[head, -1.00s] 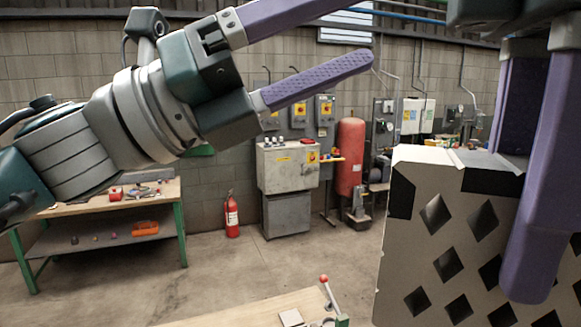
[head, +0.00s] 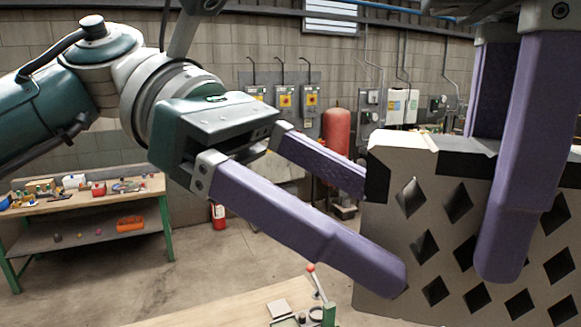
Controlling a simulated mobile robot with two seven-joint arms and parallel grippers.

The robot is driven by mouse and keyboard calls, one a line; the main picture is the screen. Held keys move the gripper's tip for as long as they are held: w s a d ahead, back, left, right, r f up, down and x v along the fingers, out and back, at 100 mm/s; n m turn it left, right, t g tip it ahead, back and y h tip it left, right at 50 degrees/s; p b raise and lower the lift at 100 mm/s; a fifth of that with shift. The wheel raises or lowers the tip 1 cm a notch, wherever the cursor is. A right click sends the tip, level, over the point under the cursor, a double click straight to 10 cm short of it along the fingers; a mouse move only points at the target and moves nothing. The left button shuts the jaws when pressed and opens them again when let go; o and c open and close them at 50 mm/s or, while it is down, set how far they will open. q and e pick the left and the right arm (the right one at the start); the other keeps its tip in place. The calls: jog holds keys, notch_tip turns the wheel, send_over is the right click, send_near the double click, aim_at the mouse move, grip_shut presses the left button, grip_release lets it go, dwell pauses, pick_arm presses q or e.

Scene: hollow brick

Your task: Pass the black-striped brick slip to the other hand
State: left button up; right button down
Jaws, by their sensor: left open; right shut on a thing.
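The black-striped brick slip (head: 434,212) is a pale grey block with rows of dark diamond-shaped holes and black patches along its top edge, at the right of the head view. My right gripper (head: 494,200) comes down from above and is shut on it, one purple finger across the near face and the other behind the top edge. My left gripper (head: 376,232) is open at the brick's left end. Its near finger overlaps the lower left of the near face in the picture; its far finger's tip reaches the left edge, partly hidden there. Contact cannot be told.
A wooden table (head: 215,308) with a red-knobbed lever (head: 316,280) is below. A green-legged workbench (head: 95,203) with small items stands at the back left. A red tank (head: 336,130) and a fire extinguisher (head: 219,215) stand near the back wall.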

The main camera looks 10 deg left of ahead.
aim_at(450, 264)
pick_arm(q)
jog(key=x, duration=0.5)
jog(key=shift+d+f, duration=0.15)
jog(key=shift+d, duration=0.25)
jog(key=shift+c, duration=0.4)
grip_shut()
pick_arm(e)
jog(key=shift+a, duration=0.1)
jog(key=shift+c, duration=1.6)
grip_release()
